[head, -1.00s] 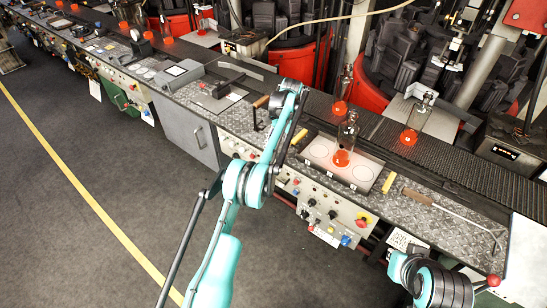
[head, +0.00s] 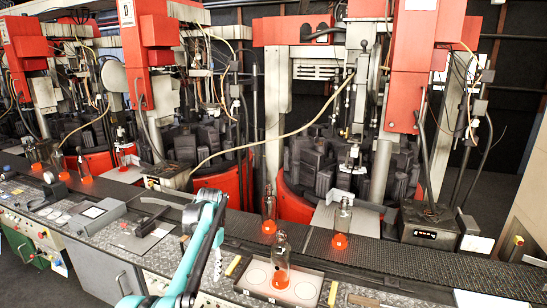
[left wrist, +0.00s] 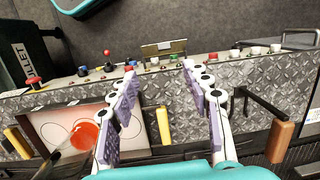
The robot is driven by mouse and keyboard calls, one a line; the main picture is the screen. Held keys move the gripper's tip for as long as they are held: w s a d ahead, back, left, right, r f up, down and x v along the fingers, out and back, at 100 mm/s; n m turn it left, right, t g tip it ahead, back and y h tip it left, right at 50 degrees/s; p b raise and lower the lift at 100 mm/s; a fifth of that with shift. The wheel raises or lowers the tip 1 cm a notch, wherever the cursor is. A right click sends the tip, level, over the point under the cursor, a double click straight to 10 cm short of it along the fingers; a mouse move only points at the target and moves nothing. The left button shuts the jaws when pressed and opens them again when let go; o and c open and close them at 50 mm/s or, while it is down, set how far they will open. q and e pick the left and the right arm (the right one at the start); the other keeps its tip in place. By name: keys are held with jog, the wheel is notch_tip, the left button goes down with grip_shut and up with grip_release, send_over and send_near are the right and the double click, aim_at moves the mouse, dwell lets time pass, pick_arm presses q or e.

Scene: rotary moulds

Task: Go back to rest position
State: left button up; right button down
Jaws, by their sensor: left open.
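My left arm rises from the lower edge of the head view and bends over the console. Its gripper is mostly hidden behind the arm there. In the left wrist view my left gripper (left wrist: 160,72) is open, with its two padded fingers apart and nothing between them. A clear bottle with a glowing orange base (head: 281,270) stands on the tray (head: 318,275) to the right of the arm. The tray also shows in the left wrist view (left wrist: 136,140), left of the fingers, with the orange glow (left wrist: 84,136) on it. My right gripper is out of view.
More glowing bottles (head: 269,212) (head: 342,218) stand on the dark conveyor (head: 385,248) behind the console. Red moulding machines (head: 295,205) rise behind it. In the left wrist view, a wooden-handled lever (left wrist: 281,142) is right of the fingers, and buttons line the console edge.

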pick_arm(q)
jog(key=s+d+r+n+t, duration=0.15)
jog(key=s+r, duration=0.25)
jog(key=s, duration=0.4)
jog(key=s+d+r+t, duration=0.1)
jog(key=s+r+t, duration=0.25)
jog(key=s, duration=0.35)
jog(key=s+f+n+t, duration=0.1)
jog(key=s+f+t, duration=0.1)
jog(key=s, duration=0.7)
jog(key=s+d+f+t+h+b, duration=0.1)
jog(key=s+f, duration=0.4)
jog(key=s, duration=0.4)
jog(key=shift+s+d+f+n+t, duration=0.2)
jog(key=shift+s+f+n+t, duration=0.1)
jog(key=shift+n+t, duration=0.1)
